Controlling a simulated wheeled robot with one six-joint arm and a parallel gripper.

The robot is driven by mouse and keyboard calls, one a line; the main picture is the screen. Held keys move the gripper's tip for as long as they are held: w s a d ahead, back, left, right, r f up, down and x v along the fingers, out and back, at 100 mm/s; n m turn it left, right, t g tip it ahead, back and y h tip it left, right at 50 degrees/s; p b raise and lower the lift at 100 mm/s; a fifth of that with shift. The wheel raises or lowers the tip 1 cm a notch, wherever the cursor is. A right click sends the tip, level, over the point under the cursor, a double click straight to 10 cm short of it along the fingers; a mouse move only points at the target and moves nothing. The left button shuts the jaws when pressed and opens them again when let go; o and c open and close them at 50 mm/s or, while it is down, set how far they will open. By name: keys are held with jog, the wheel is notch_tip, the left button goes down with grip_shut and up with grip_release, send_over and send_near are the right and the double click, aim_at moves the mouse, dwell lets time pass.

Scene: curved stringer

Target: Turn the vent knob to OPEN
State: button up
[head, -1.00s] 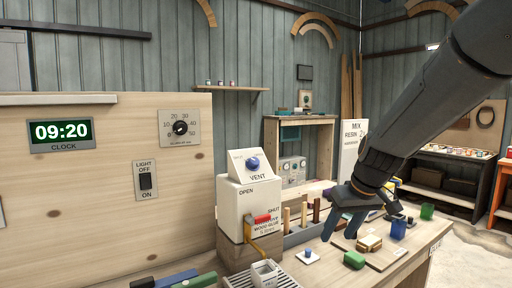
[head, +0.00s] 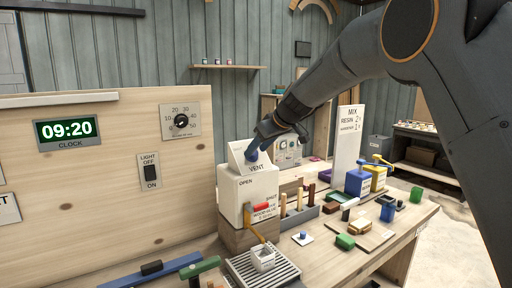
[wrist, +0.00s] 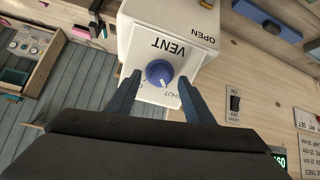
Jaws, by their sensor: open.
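The vent knob (wrist: 158,72) is round and blue, on the white sloped VENT panel (wrist: 150,42). In the wrist view a SHUT label shows beside it on the right; the label on its left is mostly hidden by a finger. A small pale mark shows on the knob, but I cannot tell exactly where it points. My gripper (wrist: 159,80) is open, with one dark blue finger on each side of the knob; contact is not clear. In the head view my gripper (head: 258,146) is at the VENT panel and largely covers the knob.
Below the panel, the white glue box (head: 234,197) has its own OPEN and SHUT labels and a red-tipped lever (head: 261,207). A wooden wall panel with a light switch (head: 150,172) stands to the left. Bottles and blocks crowd the bench (head: 330,262) to the right.

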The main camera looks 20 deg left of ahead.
jog(key=shift+x, duration=0.75)
jog(key=shift+c, duration=0.5)
jog(key=c, duration=1)
jog(key=shift+o, duration=0.3)
